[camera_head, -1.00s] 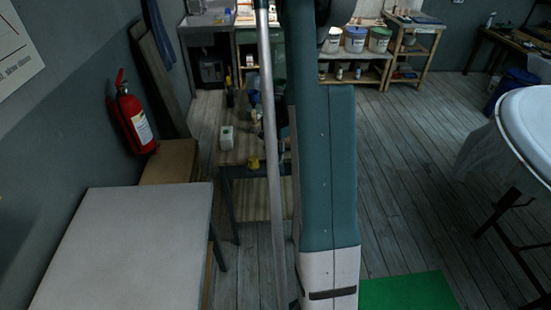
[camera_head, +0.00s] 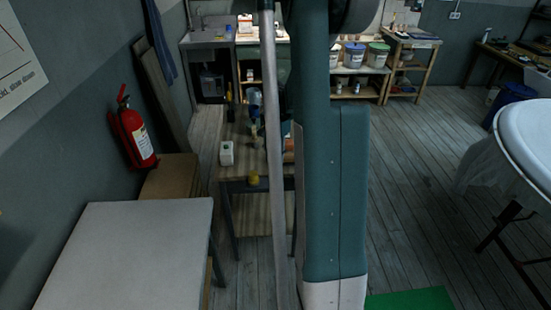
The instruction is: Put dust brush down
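I cannot make out the dust brush in the head view. My gripper does not show either; my large teal and white arm link and a grey pole fill the middle of the picture and hide part of what lies behind. Behind them stands a low wooden work table (camera_head: 232,172). On it are a small white box (camera_head: 226,153), a small yellow item (camera_head: 253,177) and several dark bottles or tools, partly hidden and too small to identify.
A pale-topped table (camera_head: 130,255) stands at the front left, below a red fire extinguisher (camera_head: 133,135). A large white round basin (camera_head: 530,135) is at the right. Shelves with buckets (camera_head: 354,55) line the back. The plank floor (camera_head: 415,190) right of my arm is open.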

